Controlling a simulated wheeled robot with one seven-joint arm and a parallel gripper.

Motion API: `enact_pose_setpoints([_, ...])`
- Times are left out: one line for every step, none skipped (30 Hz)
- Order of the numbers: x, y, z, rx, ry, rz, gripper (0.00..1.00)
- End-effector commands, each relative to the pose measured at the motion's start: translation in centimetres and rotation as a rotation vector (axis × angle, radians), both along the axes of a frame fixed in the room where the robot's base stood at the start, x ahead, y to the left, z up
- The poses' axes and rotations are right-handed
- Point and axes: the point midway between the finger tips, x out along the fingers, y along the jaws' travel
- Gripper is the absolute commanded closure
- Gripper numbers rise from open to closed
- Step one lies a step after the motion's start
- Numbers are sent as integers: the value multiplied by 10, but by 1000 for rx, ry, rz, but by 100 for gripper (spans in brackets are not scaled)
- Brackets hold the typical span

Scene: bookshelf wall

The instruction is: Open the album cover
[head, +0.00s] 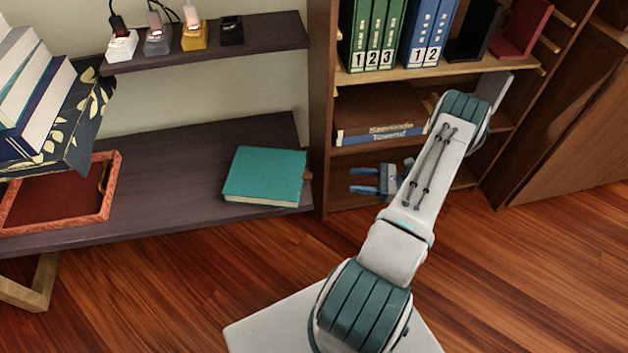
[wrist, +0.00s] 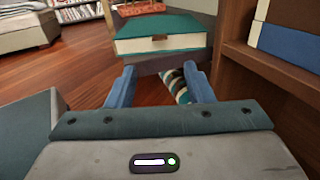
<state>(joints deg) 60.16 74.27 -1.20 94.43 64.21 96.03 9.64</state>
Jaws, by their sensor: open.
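The album is most likely the teal closed book (head: 265,176) lying flat near the right end of the dark low shelf. A small brown tab shows at its right edge.
The brown bookcase (head: 320,110) stands close beside my gripper, holding binders (head: 375,35) and flat books (head: 380,130). A red-framed tray (head: 55,200) and a stack of books (head: 35,90) are at left. The dark shelf (head: 170,180) is bare left of the teal book.

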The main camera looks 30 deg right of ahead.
Motion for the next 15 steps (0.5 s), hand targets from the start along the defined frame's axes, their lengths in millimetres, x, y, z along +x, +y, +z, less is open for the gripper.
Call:
enact_pose_setpoints([2, 3, -1, 3, -1, -1, 53])
enact_pose_setpoints([4, 6, -1, 4, 0, -1, 53])
enact_pose_setpoints([7, 10, -1, 3, -1, 0, 53])
enact_pose_setpoints([10, 14, -1, 2, 0, 1, 53])
enact_pose_setpoints([13, 19, -1, 3, -1, 1, 53])
enact_pose_setpoints([17, 25, -1, 3, -1, 3, 53])
enact_pose_setpoints([20, 30, -1, 2, -2, 3, 53])
enact_pose_setpoints([24, 36, -1, 2, -1, 3, 53])
enact_pose_setpoints([29, 43, -2, 1, 0, 3, 53])
enact_pose_setpoints([32, 49, -2, 3, 1, 3, 53])
enact_pose_setpoints([36, 54, -2, 3, 1, 3, 53])
enact_pose_setpoints([41, 61, -2, 1, 0, 3, 53])
enact_pose_setpoints([44, 67, -2, 1, 0, 3, 53])
enact_pose_setpoints([48, 72, -2, 1, -1, 3, 53])
enact_pose_setpoints([52, 78, -2, 0, -1, 3, 53])
